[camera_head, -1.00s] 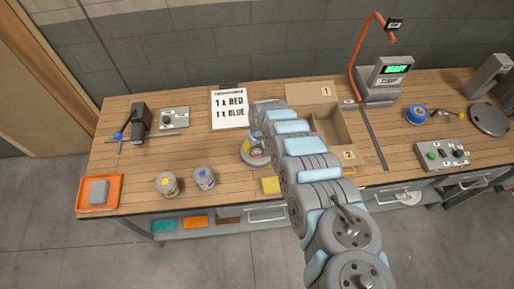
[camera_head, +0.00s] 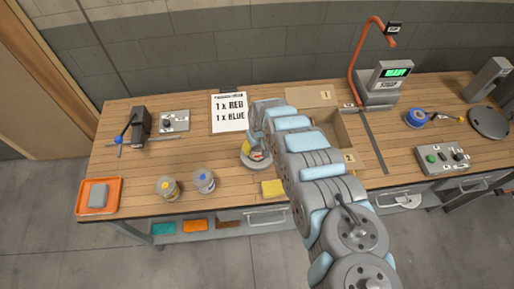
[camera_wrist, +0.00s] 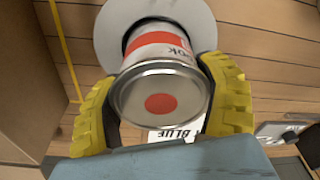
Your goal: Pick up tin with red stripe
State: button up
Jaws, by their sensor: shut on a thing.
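The tin with the red stripe (camera_wrist: 160,85) is silver, with a white and red label and a red dot on its lid. My gripper (camera_wrist: 160,78) is shut on it, one yellow finger on each side, in the wrist view. A pale round plate (camera_wrist: 107,42) lies behind the tin, with a dark shadow around the tin; I cannot tell whether they touch. In the head view my gripper (camera_head: 257,147) is at the middle of the bench, and the tin (camera_head: 257,158) shows only partly beneath my arm.
A yellow-marked tin (camera_head: 167,188) and a blue-marked tin (camera_head: 203,182) stand to the left. An orange tray (camera_head: 84,205) is at the far left. A yellow block (camera_head: 272,188) lies near the front edge.

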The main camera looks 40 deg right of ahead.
jog(key=shift+r, duration=0.65)
jog(key=shift+d+r, duration=0.1)
jog(key=shift+r, duration=0.45)
jog(key=shift+s+r, duration=0.1)
jog(key=shift+r, duration=2.7)
